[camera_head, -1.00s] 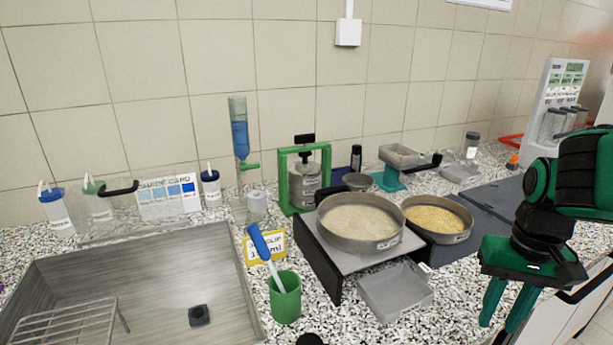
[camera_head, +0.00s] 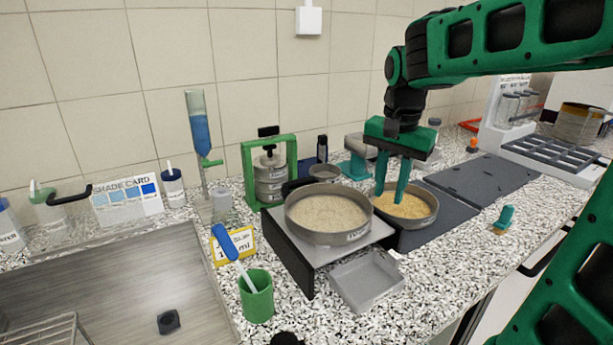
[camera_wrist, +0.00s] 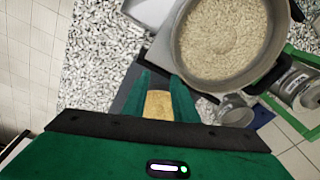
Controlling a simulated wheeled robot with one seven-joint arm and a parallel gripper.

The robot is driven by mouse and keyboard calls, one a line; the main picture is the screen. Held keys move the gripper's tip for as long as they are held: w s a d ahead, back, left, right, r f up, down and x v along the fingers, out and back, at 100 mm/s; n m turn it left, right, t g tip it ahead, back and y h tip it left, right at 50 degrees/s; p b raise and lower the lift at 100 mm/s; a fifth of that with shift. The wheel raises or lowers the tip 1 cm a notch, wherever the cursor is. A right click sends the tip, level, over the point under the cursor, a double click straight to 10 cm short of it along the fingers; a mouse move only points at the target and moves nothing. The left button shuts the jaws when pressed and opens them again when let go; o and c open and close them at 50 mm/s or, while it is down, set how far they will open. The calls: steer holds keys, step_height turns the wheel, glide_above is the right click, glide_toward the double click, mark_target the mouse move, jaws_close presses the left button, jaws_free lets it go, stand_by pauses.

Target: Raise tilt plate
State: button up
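A grey plate on a black-sided stand (camera_head: 308,247), which looks like the tilt plate, sits in the middle of the counter. A round metal sieve pan of pale grain (camera_head: 328,214) rests on it and covers much of its top; this pan also shows in the wrist view (camera_wrist: 222,40). My gripper (camera_head: 391,194) points down above the pan of yellow grain (camera_head: 412,208), right of the plate. Its fingers are apart and hold nothing. In the wrist view, yellow grain (camera_wrist: 157,104) shows between the fingers.
A grey tray (camera_head: 366,280) lies in front of the plate. A green cup with a blue-handled tool (camera_head: 256,300) stands front left, beside the sink (camera_head: 110,290). A green-framed press (camera_head: 268,172) and a teal-based device (camera_head: 357,160) stand behind. Dark mats (camera_head: 490,178) lie right.

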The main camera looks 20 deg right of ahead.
mark_target(306, 178)
steer(key=w+a+r+m+t+y, duration=0.1)
steer(key=w+a+r+m, duration=0.15)
steer(key=w+a, duration=0.5)
steer(key=w+a+r+m, duration=0.25)
steer(key=w+a, duration=0.25)
steer(key=w, duration=0.5)
steer(key=f, duration=0.3)
steer(key=w+f, duration=0.1)
steer(key=f, duration=0.2)
steer(key=w+f, duration=0.1)
steer(key=f, duration=0.2)
steer(key=shift+f, duration=0.3)
jaws_close()
